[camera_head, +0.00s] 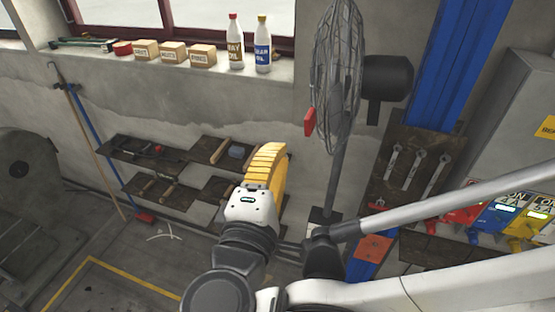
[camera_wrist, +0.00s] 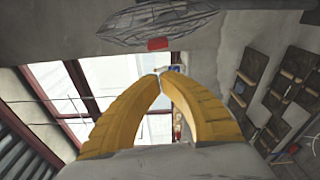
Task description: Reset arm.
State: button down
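My gripper (camera_head: 268,152) shows near the middle of the head view, with yellow ribbed fingers above a white and dark wrist. The fingers point up, toward the wall below the window sill. In the wrist view my gripper (camera_wrist: 159,76) has its two yellow fingers curving together, with the tips meeting or almost meeting. Nothing shows between them. No object is held.
A standing fan (camera_head: 338,85) is right of my gripper; its cage (camera_wrist: 155,30) tops the wrist view. Bottles (camera_head: 235,45) and boxes (camera_head: 173,52) line the window sill. Wall shelves (camera_head: 150,152) hold tools behind. A blue post (camera_head: 445,60) and grey cabinet (camera_head: 510,120) stand right.

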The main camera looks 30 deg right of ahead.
notch_tip(320, 180, down, 53)
jog(key=w+a+m+g+y+b, duration=0.1)
jog(key=m+g+y+b, duration=0.5)
jog(key=b, duration=3.3)
jog(key=shift+w+m+y, duration=0.75)
jog(key=shift+m+y, duration=1.65)
jog(key=shift+y, duration=0.7)
